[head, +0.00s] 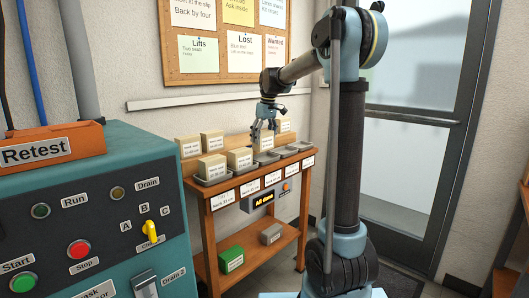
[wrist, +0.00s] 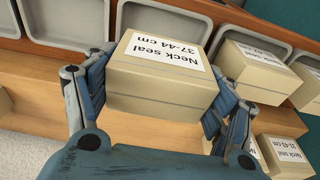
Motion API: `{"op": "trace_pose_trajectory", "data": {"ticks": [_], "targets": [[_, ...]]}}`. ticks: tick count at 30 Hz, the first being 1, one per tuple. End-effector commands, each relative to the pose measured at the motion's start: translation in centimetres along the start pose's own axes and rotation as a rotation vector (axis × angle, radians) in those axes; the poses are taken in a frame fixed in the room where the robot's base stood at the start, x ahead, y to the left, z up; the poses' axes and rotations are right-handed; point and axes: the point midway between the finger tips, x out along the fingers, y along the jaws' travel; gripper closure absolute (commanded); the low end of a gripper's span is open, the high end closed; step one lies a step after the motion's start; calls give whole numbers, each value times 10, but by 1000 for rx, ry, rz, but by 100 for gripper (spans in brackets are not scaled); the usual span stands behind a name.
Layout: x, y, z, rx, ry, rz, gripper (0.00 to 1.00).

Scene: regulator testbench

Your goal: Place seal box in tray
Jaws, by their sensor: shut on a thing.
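My gripper (head: 264,126) is shut on a tan seal box (wrist: 158,80) with a white label reading "Neck seal 37-44 cm". In the wrist view the fingers press its two sides, and the label faces up. The box also shows below the fingers in the head view (head: 263,144). It is over the bench, close to the row of grey trays. An empty grey tray (wrist: 150,18) lies just beyond it in the wrist view, partly hidden by the box. I cannot tell how high the box is. Another empty tray (wrist: 52,18) is to the left.
Two similar boxes (head: 211,167) (head: 240,158) sit in the trays at the left of the row. Other boxes (head: 189,147) (head: 212,141) (head: 284,127) stand behind on the wooden bench (head: 232,190). A green box (head: 231,260) is on the lower shelf. The teal control console (head: 130,200) is at left.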

Motion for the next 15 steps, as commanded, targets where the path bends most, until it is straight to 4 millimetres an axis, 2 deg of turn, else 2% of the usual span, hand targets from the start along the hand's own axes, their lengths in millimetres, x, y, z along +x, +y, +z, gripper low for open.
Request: {"op": "trace_pose_trajectory", "data": {"ticks": [8,15], "targets": [[19,6,6,8,0,1,54],[48,6,12,9,0,1,54]]}}
